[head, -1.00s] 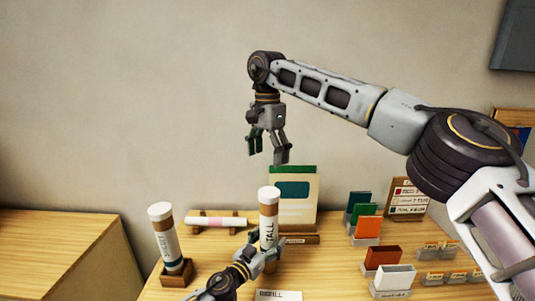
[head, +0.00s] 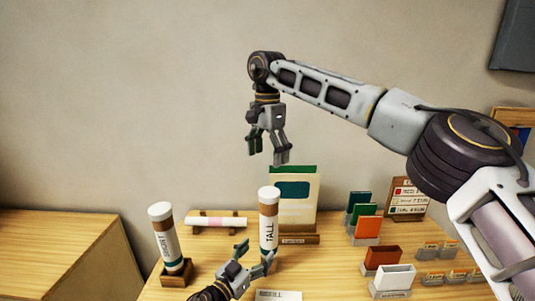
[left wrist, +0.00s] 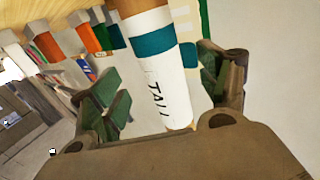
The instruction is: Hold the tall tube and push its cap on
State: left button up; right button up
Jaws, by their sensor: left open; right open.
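The tall tube (head: 268,232) stands upright on the table, with a white label reading TALL, a teal band and a brown band. A white cap (head: 269,193) sits on its top; I cannot tell how deep it is seated. My left gripper (head: 256,252) is open, low in front of the tube, with nothing held. In the left wrist view the tube (left wrist: 160,75) shows between and beyond the spread fingers. My right gripper (head: 266,157) is open and empty, pointing down above the capped tube with a gap between. The tube's foot is partly hidden by the left gripper.
A second capped tube (head: 167,240) leans in a wooden block (head: 177,274) at left. A rolled tube (head: 216,223) lies on a rack behind. A green-and-cream board (head: 294,205) stands behind the tall tube. Coloured cards (head: 366,225) and small holders (head: 436,249) fill the right.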

pick_arm(q)
jog(key=shift+v, duration=2.35)
jog(key=shift+s+f, duration=0.1)
